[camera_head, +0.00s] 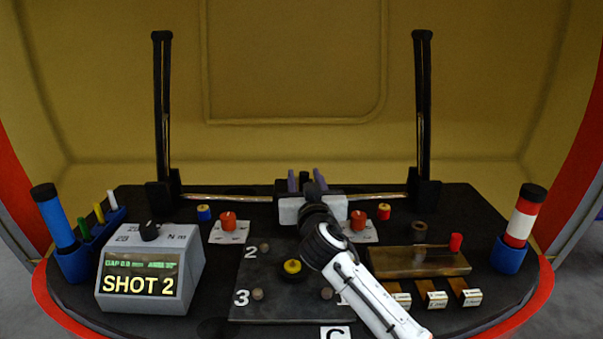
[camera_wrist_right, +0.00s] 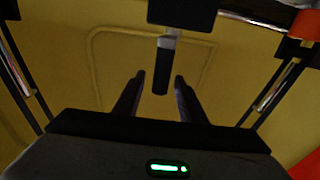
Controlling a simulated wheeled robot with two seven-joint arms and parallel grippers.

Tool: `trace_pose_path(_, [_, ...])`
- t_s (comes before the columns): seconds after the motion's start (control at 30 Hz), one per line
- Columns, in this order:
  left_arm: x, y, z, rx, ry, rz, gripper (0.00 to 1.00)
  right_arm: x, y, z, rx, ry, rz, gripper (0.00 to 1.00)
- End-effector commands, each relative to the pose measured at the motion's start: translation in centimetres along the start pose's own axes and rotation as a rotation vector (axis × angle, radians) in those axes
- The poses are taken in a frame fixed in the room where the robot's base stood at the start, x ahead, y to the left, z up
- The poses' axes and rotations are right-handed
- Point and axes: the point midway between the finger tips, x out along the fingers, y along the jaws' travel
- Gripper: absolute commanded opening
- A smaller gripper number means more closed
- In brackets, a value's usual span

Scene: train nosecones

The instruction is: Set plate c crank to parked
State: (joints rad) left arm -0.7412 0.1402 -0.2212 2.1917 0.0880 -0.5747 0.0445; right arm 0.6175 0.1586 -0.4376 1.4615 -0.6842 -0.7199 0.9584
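A dark plate (camera_head: 275,285) with the marks 1, 2 and 3 and a yellow-black knob (camera_head: 292,266) lies at the front middle, by a white C label (camera_head: 335,332). A brass block (camera_head: 420,263) to its right carries a crank-like rod with a red handle (camera_head: 456,242). I cannot tell which part is the plate's crank. My right gripper (camera_head: 305,181) reaches over the console's back middle, partly hidden by its own arm. In the wrist view its fingers (camera_wrist_right: 157,92) are apart, with a black handle on a grey stem (camera_wrist_right: 161,77) showing between them. I see no grip. My left gripper is out of view.
Two tall black posts (camera_head: 163,110) (camera_head: 423,110) stand at the console's back. A grey SHOT 2 display box (camera_head: 150,268) is at the left. Blue holders with a blue cylinder (camera_head: 53,215) and a red-white cylinder (camera_head: 525,216) flank the console. Orange knobs (camera_head: 228,220) sit either side of the gripper.

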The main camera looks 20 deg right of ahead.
Motion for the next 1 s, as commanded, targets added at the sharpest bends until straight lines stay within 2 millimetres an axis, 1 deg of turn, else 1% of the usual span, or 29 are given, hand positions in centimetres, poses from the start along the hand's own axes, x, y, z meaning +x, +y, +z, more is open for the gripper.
trace_pose_path(0.03, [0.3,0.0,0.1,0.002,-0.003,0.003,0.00,1.0,0.0,0.1,-0.002,0.002,0.000,0.37])
trace_pose_path(0.1, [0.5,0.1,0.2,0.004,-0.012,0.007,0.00,2.0,0.0,0.1,-0.001,0.000,0.001,0.37])
trace_pose_path(0.3, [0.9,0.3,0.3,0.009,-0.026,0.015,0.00,3.9,-0.1,0.1,-0.001,-0.001,-0.001,0.37])
trace_pose_path(0.43, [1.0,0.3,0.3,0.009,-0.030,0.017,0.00,4.4,-0.1,0.1,0.001,-0.001,-0.001,0.37])
trace_pose_path(0.7, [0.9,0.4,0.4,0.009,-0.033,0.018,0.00,4.5,-0.1,0.1,0.001,-0.001,-0.001,0.37])
trace_pose_path(0.77, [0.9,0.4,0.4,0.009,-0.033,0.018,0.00,4.5,-0.1,0.1,0.001,-0.001,-0.001,0.27])
trace_pose_path(0.9, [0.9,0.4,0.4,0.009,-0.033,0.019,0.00,4.5,-0.1,0.1,0.001,-0.001,-0.001,0.04])
trace_pose_path(0.93, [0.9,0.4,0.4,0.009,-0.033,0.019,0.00,4.5,-0.1,0.1,0.001,-0.002,-0.001,0.00])
trace_pose_path(1.0, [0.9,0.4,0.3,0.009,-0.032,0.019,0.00,4.5,-0.1,0.1,0.001,-0.002,-0.001,0.00])
